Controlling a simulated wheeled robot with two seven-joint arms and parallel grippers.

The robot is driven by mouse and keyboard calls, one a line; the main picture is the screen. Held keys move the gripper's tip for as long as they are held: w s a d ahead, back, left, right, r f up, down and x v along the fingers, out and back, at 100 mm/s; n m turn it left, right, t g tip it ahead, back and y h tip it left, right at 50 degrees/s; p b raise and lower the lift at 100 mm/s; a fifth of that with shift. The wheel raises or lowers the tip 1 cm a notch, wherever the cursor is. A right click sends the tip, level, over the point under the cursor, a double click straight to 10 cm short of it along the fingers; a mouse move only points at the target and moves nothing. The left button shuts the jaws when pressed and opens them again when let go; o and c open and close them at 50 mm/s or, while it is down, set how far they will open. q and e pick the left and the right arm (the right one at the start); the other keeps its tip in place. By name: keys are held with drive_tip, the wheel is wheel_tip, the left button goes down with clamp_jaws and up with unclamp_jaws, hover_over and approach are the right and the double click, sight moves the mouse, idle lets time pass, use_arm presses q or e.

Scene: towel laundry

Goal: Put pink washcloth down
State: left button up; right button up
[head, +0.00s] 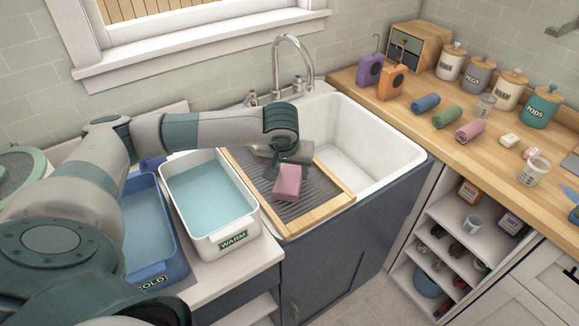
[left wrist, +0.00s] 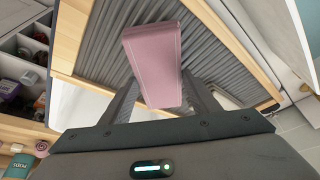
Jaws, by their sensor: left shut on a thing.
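The pink washcloth (head: 287,183) is a folded block over the grey ribbed washboard (head: 320,186), which has a light wood frame and lies over the left part of the sink. My left gripper (head: 279,172) comes down from above and is shut on the washcloth. In the left wrist view the washcloth (left wrist: 153,62) sits between the two fingers (left wrist: 160,100), with the ribs behind it. I cannot tell whether its lower side touches the ribs. My right gripper does not show.
Left of the washboard stand a white tub marked WARM (head: 226,232) and a blue tub marked COLD (head: 166,272), both with water. The white sink basin (head: 385,150) is open to the right. Rolled cloths (head: 447,116) and jars lie on the wooden counter (head: 480,165).

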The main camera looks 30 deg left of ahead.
use_arm(q)
drive_tip(key=shift+f, duration=0.2)
drive_tip(key=o, duration=1.1)
drive_tip(key=shift+r, duration=0.2)
drive_tip(key=shift+s+r+b, duration=0.15)
drive_tip(key=shift+r+b, duration=0.25)
drive_tip(key=shift+r, duration=0.05)
drive_tip(key=b+v, duration=0.3)
drive_tip(key=v, duration=0.8)
drive_tip(key=shift+s+d+b, duration=0.1)
drive_tip(key=shift+d+b, duration=0.05)
drive_tip(key=shift+b, duration=0.15)
